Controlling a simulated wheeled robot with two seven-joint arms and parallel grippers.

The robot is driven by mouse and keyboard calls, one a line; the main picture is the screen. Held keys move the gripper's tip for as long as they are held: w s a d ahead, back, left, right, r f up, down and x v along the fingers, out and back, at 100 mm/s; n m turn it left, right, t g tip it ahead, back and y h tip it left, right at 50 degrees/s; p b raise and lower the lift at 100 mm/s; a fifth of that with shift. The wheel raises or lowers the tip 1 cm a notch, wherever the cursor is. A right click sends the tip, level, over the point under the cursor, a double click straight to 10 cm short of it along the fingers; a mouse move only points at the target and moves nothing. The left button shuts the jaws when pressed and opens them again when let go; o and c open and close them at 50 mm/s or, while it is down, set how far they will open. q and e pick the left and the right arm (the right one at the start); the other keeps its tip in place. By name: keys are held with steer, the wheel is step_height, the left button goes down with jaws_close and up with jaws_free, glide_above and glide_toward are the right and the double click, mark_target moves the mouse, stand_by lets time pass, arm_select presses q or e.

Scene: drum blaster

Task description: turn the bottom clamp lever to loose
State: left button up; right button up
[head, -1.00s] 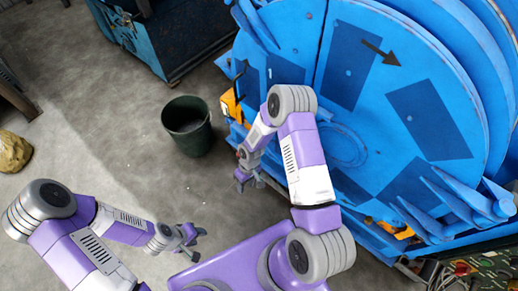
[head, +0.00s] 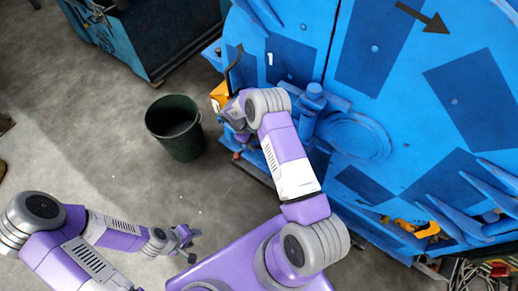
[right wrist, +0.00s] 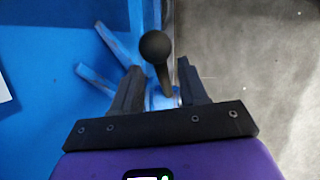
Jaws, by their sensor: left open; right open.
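A clamp lever (right wrist: 156,46) with a black ball knob and dark shaft rises from a blue base in the right wrist view. My right gripper (right wrist: 158,70) is open, with one finger on each side of the lever's shaft, and I see no clear contact. The knob lies beyond the fingertips. In the head view, my right arm reaches to the lower left edge of the blue drum machine (head: 375,50), and its own links mostly hide the gripper and the lever. My left gripper (head: 187,245) is open and empty over the floor.
A dark green bucket (head: 175,128) stands on the concrete floor left of the machine. A blue cabinet (head: 150,35) is at the back left. Yellow parts (head: 219,97) sit on the machine's edge near my right wrist. Floor between bucket and left arm is clear.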

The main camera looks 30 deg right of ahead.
mark_target(257, 146)
steer(key=b+x, duration=0.1)
steer(key=x, duration=0.4)
steer(key=shift+f, duration=0.25)
jaws_close()
